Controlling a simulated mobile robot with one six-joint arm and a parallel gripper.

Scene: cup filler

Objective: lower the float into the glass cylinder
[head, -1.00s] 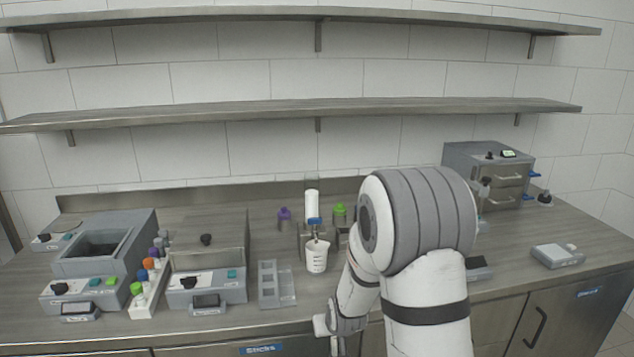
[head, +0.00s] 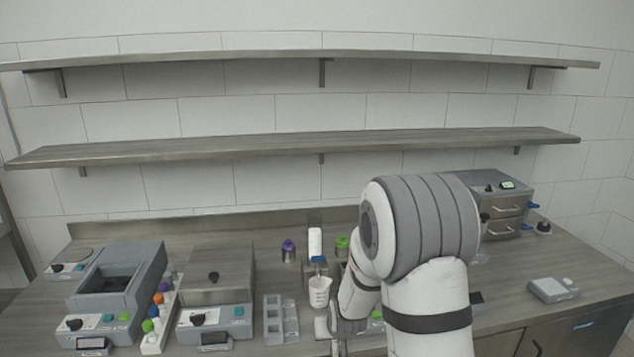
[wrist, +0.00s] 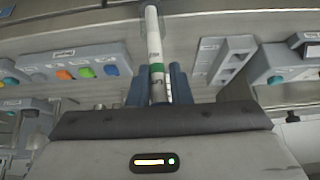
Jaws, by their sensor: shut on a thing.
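My gripper (wrist: 158,82) is shut on the float (wrist: 155,50), with a blue-grey finger on either side. The float is a slim white stem with a green band and small dark marks, and it reaches past the fingertips toward the top of the wrist view. Its far end is at the picture edge. In the head view my gripper is low at the centre, partly hidden by my arm, and I cannot make out the float there.
A white beaker (head: 319,291) stands under a small dispenser near the centre. A grey slotted rack (head: 281,318) is left of my gripper. Grey bench devices (head: 215,295) fill the left side; a steel drawer box (head: 500,205) stands at the right. Two shelves run above.

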